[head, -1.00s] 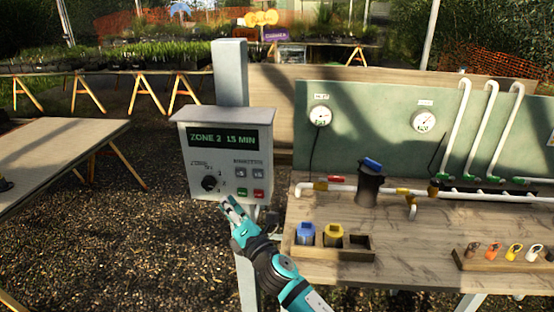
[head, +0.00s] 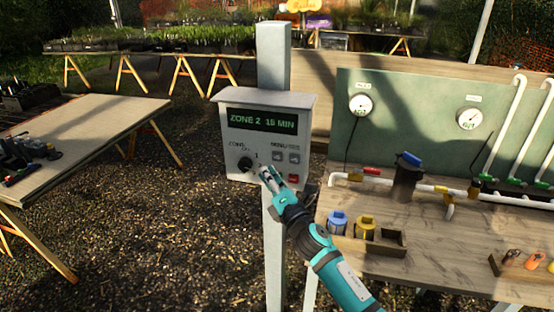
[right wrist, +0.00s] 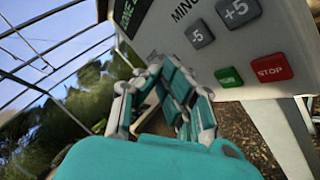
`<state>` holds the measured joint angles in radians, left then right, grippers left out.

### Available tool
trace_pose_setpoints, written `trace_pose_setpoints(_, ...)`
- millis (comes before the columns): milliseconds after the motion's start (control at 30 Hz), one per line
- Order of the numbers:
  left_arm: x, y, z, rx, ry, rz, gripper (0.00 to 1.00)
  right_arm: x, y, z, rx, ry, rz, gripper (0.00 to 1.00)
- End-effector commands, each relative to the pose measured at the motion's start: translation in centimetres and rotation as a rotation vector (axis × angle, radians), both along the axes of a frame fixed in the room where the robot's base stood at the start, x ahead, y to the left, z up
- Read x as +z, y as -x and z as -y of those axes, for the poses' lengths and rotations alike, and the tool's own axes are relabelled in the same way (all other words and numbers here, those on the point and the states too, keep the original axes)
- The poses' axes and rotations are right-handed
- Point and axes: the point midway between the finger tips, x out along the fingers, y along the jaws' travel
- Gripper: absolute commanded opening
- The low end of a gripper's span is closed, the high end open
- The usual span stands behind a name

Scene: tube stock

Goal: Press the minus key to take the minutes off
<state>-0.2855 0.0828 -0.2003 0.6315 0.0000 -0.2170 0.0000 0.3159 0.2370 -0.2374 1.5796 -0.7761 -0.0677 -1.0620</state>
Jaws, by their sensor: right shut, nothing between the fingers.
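The control box (head: 231,150) is on a grey post, and its display (head: 262,121) reads ZONE 2 and what looks like 15 MIN. The grey minus key (head: 278,157), marked -5 in the right wrist view (right wrist: 201,33), sits left of the grey plus key (head: 294,158). My right gripper (head: 266,174) is shut and empty. In the head view its fingertips are below and left of the minus key, over the box's lower face. In the right wrist view the fingertips (right wrist: 158,68) appear apart from the minus key. My left gripper is not in view.
A red STOP key (right wrist: 271,68) and a green key (right wrist: 229,77) lie below the grey keys. A dark zone knob (head: 245,164) is at left. A wooden bench (head: 390,215) with pipes and caps stands at right. Another table (head: 85,125) is at left.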

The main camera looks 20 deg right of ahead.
Motion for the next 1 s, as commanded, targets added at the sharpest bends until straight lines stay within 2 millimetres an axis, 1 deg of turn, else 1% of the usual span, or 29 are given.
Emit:
trace_pose_setpoints(33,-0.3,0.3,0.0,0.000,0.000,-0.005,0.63,0.0,-0.6,0.5,-0.002,0.000,0.001,0.00)
trace_pose_setpoints(200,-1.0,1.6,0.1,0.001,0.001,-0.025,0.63,-0.1,-2.0,1.4,0.000,0.002,0.001,0.00)
trace_pose_setpoints(300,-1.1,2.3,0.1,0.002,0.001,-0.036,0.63,0.0,-2.5,1.7,0.000,0.001,0.001,0.00)
trace_pose_setpoints(400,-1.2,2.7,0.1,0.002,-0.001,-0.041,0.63,0.0,-2.7,1.9,0.000,0.000,0.000,0.00)
trace_pose_setpoints(567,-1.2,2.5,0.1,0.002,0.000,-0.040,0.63,0.0,-2.8,1.9,0.000,0.000,0.000,0.00)
trace_pose_setpoints(1000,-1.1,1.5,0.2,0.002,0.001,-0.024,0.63,0.0,-2.7,1.9,0.000,0.000,0.000,0.00)
